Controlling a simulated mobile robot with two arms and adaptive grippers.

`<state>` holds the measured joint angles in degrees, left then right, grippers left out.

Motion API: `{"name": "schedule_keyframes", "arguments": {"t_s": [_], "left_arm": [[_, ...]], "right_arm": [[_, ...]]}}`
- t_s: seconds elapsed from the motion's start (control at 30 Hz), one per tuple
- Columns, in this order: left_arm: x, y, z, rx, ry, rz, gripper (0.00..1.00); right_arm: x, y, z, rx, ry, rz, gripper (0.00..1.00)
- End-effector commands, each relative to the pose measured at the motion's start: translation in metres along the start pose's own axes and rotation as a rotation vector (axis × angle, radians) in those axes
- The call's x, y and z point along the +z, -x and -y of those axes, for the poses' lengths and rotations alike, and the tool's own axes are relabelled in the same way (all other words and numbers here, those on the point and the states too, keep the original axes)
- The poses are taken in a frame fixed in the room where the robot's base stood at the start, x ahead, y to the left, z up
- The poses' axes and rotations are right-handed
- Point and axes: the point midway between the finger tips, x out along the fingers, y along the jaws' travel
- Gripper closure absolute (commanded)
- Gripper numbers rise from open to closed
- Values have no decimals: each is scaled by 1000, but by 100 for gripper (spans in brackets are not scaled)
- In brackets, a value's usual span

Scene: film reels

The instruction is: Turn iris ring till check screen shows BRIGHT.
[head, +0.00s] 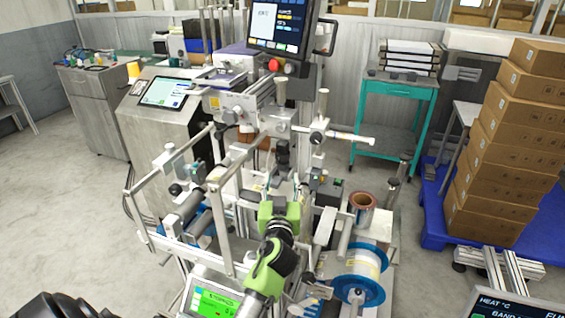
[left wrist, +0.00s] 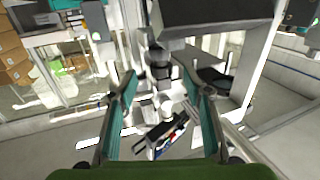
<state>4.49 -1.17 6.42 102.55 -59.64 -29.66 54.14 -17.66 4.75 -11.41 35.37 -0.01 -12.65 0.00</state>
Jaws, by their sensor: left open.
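My left gripper (head: 284,180), on a green wrist, reaches into the middle of the metal machine. In the left wrist view its two teal fingers stand wide apart (left wrist: 160,88), with nothing held between them. A dark, lens-like cylinder (left wrist: 158,62) shows beyond and between the fingertips, apparently not touched. A dark upright part (head: 283,152) just past the gripper in the head view may be the same thing. I cannot make out the iris ring itself. A small green-lit screen (head: 213,301) is at the machine's front; I read no BRIGHT on it. My right gripper is not in view.
Metal rails (head: 200,238) and posts crowd around the gripper. A blue-flanged reel (head: 366,290) sits at the right front. A monitor (head: 278,27) stands above, and a tablet screen (head: 163,93) is at left. Stacked cartons (head: 510,150) stand at right. Open floor lies at left.

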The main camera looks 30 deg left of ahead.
Motion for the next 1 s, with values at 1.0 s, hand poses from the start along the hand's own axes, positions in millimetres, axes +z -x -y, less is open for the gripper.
{"name": "schedule_keyframes", "arguments": {"t_s": [1.0], "left_arm": [[0,-78,0,-1,0,1,91]], "right_arm": [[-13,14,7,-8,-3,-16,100]]}}
